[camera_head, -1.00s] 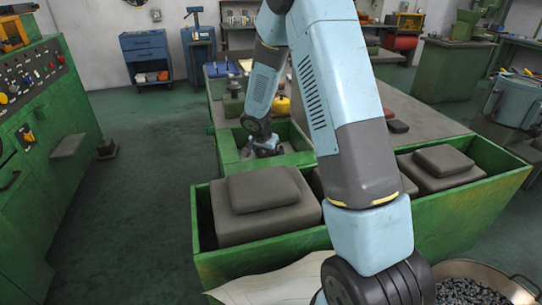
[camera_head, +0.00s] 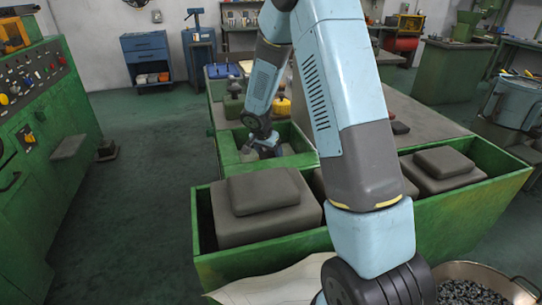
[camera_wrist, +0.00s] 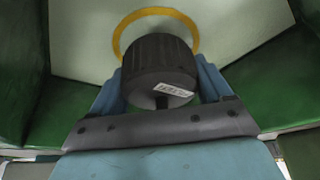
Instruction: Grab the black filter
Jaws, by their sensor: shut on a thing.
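The black filter (camera_wrist: 160,68) is a dark ribbed cylinder with a small white label, in the middle of the wrist view. My gripper (camera_wrist: 160,88) has its blue fingers on both sides of the filter and is shut on it. Behind the filter is a pale surface with a yellow ring (camera_wrist: 193,28), partly hidden by the filter. In the head view my gripper (camera_head: 268,150) is small and dark, down at the green tray (camera_head: 228,152) on the bench. The filter cannot be made out there.
Green walls stand on both sides of the gripper in the wrist view. A green control cabinet (camera_head: 40,150) is at left.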

